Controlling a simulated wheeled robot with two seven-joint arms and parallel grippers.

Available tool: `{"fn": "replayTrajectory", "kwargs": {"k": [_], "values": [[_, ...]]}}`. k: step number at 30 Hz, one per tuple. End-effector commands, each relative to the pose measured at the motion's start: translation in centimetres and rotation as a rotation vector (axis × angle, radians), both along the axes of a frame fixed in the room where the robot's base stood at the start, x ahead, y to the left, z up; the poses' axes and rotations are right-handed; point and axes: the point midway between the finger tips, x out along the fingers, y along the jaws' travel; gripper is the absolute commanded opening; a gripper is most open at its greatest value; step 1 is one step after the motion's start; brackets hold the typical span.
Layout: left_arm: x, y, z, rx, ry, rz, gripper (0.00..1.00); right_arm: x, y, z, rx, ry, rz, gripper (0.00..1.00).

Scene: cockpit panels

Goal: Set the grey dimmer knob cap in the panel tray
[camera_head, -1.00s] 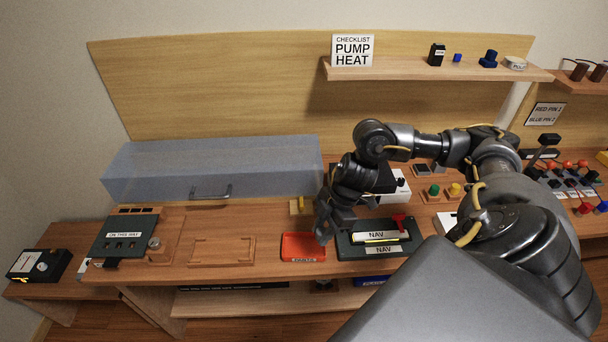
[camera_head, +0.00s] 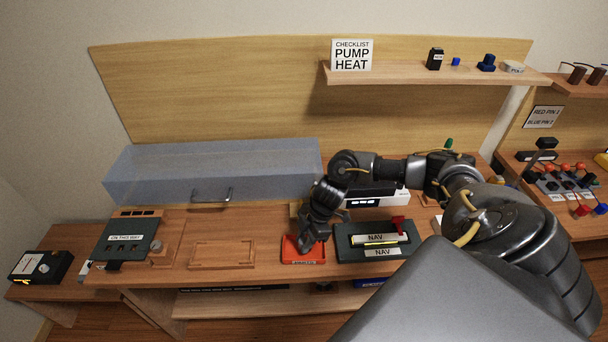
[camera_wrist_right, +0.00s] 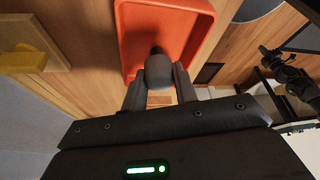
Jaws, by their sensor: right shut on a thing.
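The panel tray is a shallow red-orange tray (camera_head: 286,254) with a label on its front, on the bench left of the NAV panel. My right gripper (camera_head: 306,249) is low over the tray, pointing down. In the right wrist view the gripper (camera_wrist_right: 159,80) is shut on the grey dimmer knob cap (camera_wrist_right: 157,61), which has a darker end. The cap is in front of the tray floor, within the tray's outline (camera_wrist_right: 124,45). I cannot tell whether it touches the floor. In the head view the gripper hides the cap. A dark arm, apparently my left, shows in the wrist view; its jaw state is unclear.
The dark green NAV panel (camera_head: 350,253) with a red switch stands just right of the tray. A yellow block (camera_wrist_right: 35,48) lies near the tray in the wrist view. A translucent blue cover (camera_head: 150,180) is behind left. A recessed wooden plate (camera_head: 222,255) leaves clear bench left.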

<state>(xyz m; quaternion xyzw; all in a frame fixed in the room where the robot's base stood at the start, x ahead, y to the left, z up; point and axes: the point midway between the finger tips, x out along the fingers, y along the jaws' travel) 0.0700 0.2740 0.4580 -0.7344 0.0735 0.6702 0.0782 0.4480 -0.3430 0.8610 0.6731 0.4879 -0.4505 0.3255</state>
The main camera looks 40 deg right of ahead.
Motion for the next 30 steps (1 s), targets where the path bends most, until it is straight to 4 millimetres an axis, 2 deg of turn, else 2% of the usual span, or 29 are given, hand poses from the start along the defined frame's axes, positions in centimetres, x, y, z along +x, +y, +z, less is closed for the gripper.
{"fn": "replayTrajectory", "kwargs": {"k": [9, 10, 15, 23, 26, 30], "values": [[0.0, 0.0, -0.2, 0.0, -0.001, 0.0, 0.0, 0.0, 0.0, -0.4, 0.0, 0.0, 0.0, 0.07], [0.0, 0.0, -0.1, 0.0, -0.001, 0.0, 0.0, 0.0, 0.0, -0.3, 0.0, 0.0, 0.0, 0.31], [0.0, 0.0, -0.1, 0.0, -0.001, 0.0, 0.0, 0.0, 0.0, -0.3, 0.0, 0.0, 0.0, 0.5], [0.0, 0.0, -0.1, 0.0, -0.001, 0.0, 0.0, 0.0, 0.0, -0.2, 0.0, 0.0, 0.0, 0.5], [0.0, 0.0, -0.1, 0.0, -0.001, 0.0, 0.0, 0.0, -0.2, 0.4, -0.001, 0.0, -0.001, 0.5], [0.0, 0.0, -0.4, 0.0, -0.001, -0.001, 0.0, -0.3, -1.1, 2.4, -0.003, -0.002, 0.0, 0.5]]}}
